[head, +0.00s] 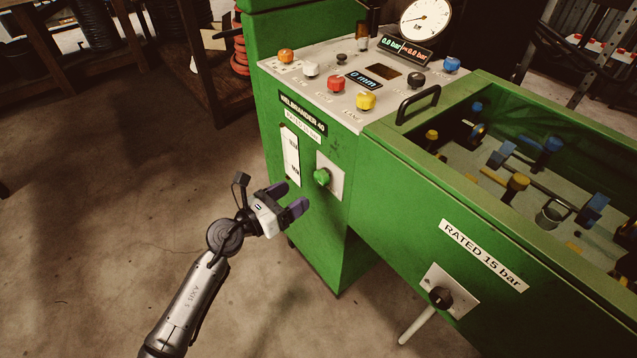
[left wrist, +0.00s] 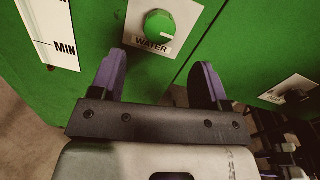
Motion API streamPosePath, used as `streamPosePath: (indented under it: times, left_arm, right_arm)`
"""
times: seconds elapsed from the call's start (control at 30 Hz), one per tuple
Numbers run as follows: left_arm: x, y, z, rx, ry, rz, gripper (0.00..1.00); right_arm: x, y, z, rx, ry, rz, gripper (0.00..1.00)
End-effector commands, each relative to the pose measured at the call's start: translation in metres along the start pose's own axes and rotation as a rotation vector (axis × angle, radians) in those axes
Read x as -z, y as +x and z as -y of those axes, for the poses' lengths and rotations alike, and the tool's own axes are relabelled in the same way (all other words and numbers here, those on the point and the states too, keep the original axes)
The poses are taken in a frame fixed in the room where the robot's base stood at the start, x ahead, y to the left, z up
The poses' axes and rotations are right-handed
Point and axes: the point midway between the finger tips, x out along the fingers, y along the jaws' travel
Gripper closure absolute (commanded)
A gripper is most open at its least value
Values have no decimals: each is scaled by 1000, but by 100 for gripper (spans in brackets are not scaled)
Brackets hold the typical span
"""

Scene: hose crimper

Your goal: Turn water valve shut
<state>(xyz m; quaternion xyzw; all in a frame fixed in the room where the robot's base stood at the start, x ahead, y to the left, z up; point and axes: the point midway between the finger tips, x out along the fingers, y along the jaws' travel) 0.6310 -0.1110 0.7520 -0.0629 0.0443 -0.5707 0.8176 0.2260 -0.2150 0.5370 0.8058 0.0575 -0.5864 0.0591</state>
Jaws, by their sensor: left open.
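The water valve is a round green knob (head: 321,177) on a pale plate on the green machine's left front panel. In the left wrist view the knob (left wrist: 159,27) sits above a "WATER" label, with a pale line across its face. My left gripper (head: 289,199) is open and empty, a little left of and below the knob in the head view. In the left wrist view its two dark purple fingers (left wrist: 162,78) stand apart and point toward the panel, with the knob beyond them, apart from both. My right gripper is not in view.
A gauge strip (head: 290,155) marked "MIN" is left of the valve. A black knob (head: 440,297) and a pale lever (head: 417,326) are on the lower right panel. Colored buttons (head: 336,84) and a dial gauge (head: 425,18) are on top.

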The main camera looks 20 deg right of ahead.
Motion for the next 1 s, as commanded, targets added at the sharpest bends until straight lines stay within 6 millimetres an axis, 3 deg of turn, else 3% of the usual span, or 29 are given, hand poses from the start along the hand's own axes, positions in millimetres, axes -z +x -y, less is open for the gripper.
streamPosePath:
  times: [0.2,0.43,0.63,1.0]
  left_arm:
    - [4,42,0,1,-2,2,31]
    - [2,71,-1,0,-2,2,31]
    - [1,84,0,0,-3,1,31]
    - [0,86,0,-1,-3,0,31]
  right_arm:
    - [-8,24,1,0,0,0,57]
    - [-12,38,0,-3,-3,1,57]
    - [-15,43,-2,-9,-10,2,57]
    - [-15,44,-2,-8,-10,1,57]
